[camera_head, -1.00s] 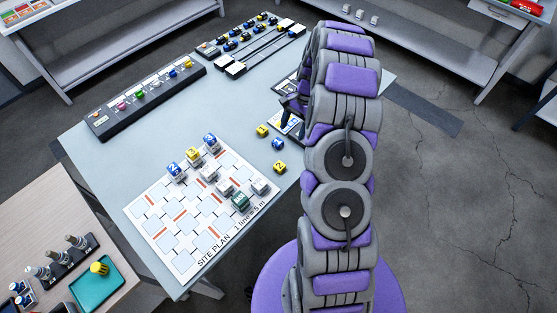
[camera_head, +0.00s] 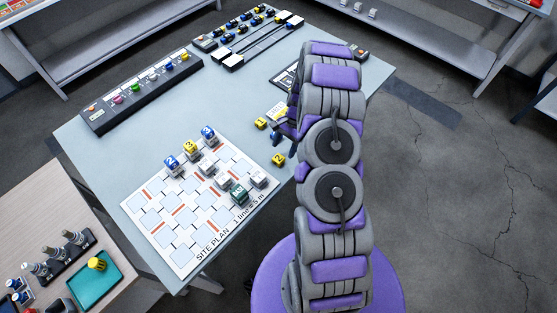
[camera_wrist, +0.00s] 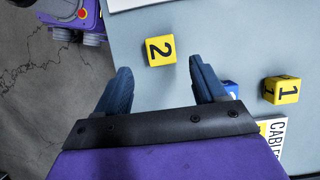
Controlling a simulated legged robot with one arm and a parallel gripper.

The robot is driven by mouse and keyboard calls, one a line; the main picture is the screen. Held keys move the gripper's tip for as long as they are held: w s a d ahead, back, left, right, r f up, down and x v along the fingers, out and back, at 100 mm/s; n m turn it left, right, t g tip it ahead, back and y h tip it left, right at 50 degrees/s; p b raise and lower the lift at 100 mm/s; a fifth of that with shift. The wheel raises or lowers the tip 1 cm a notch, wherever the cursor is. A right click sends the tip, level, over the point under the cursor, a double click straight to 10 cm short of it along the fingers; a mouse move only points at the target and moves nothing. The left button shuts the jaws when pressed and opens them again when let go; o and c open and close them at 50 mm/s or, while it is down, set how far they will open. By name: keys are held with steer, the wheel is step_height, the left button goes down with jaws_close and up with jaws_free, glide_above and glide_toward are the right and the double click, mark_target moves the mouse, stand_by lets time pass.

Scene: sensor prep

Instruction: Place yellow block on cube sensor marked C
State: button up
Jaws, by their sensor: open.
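A yellow block marked 2 (camera_head: 278,159) lies on the table right of the site plan. In the wrist view this yellow block (camera_wrist: 160,49) is just ahead of the gap between my fingers, not gripped. My gripper (camera_wrist: 160,72) is open and empty; in the head view its dark fingers show above that block. A yellow block marked 1 (camera_wrist: 281,90) lies to the right in the wrist view. White cubes (camera_head: 222,181) and a green-topped cube (camera_head: 239,195) stand on the site plan; their letters, including C, are too small to read.
A blue block (camera_wrist: 231,88) is partly hidden by my right finger. Three cubes with yellow or blue blocks on top, such as the yellow one (camera_head: 190,148), stand on the site plan (camera_head: 172,240). A black rack (camera_head: 140,93) lies behind. The table's front edge is close.

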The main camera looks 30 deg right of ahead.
mark_target(279, 157)
steer(key=x, duration=0.2)
steer(key=b+x, duration=0.1)
steer(key=x, duration=0.2)
steer(key=shift+w+a, duration=0.1)
steer(key=shift+a, duration=0.15)
steer(key=c, duration=1.1)
steer(key=shift+c, duration=0.2)
steer(key=shift+r, duration=0.15)
